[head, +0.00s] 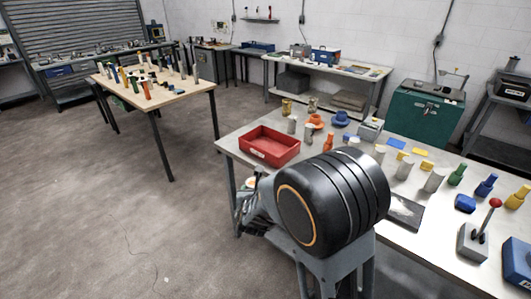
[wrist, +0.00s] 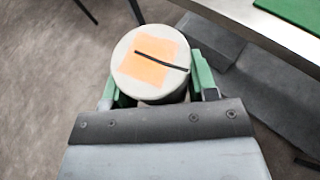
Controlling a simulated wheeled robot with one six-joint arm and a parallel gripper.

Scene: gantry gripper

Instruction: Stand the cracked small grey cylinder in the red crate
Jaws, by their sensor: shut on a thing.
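The cracked small grey cylinder (wrist: 124,66) is in my gripper (wrist: 157,84), between its green fingers. Its round end faces the wrist camera and bears an orange patch with a dark crack-like line across it. In the wrist view it is over the floor, beside a table edge. The red crate (head: 262,153) stands on the near left corner of the white table in the head view. The inside that shows looks empty. My arm stands in front of the table and mostly hides my gripper in the head view, low and left, below the crate.
The white table (head: 232,143) carries several grey cylinders (head: 403,168) right of the crate, coloured bottle-like pieces (head: 457,175), a dark plate (head: 405,212) and a lever box (head: 474,240). A wooden table (head: 170,97) with many pieces stands at the back left. The floor at left is clear.

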